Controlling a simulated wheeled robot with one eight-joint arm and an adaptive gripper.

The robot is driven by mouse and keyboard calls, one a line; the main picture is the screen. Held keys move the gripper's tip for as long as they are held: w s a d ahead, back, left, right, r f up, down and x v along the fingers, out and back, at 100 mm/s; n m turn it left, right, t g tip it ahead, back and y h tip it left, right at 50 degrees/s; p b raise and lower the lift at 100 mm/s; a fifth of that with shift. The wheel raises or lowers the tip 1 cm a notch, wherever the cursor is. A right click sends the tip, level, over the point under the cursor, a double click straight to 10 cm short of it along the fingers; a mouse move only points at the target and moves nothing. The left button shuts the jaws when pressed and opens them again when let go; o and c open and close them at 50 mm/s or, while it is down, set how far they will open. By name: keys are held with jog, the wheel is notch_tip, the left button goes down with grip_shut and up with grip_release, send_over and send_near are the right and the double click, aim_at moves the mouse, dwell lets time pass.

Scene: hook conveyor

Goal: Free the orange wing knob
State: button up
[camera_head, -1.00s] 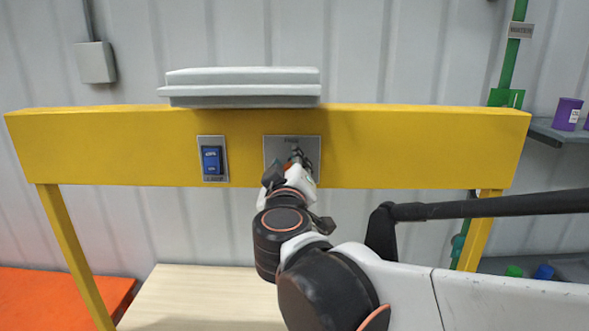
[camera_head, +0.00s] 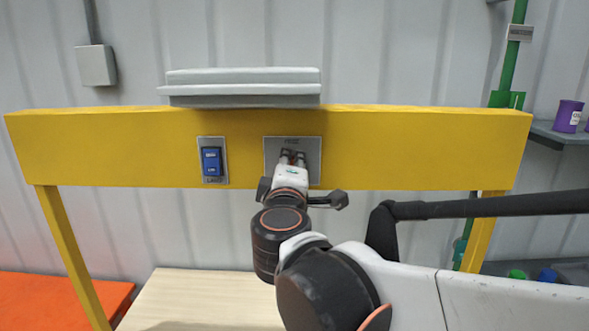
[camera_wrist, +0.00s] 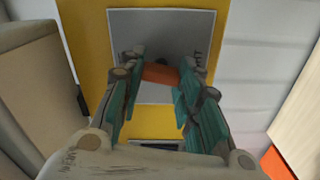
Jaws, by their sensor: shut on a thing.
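The orange wing knob (camera_wrist: 161,75) shows in the wrist view between my fingertips, in front of a grey plate (camera_wrist: 193,30). My gripper (camera_head: 292,157) reaches to the plate from the front. In the wrist view my gripper (camera_wrist: 160,80) has its teal-padded fingers on either side of the knob and is shut on it. A dark spot sits just above the knob.
A blue switch (camera_head: 212,161) on its own plate is left of the grey plate on the beam. A grey ledge (camera_head: 240,95) tops the beam. A pale wooden tabletop (camera_head: 205,295) lies below. Purple containers (camera_head: 568,115) stand on a shelf at right.

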dwell(0.5)
jog(key=o, duration=1)
jog(key=shift+o, duration=0.2)
jog(key=shift+s, duration=0.1)
jog(key=s, duration=1.1)
jog(key=shift+s, duration=0.4)
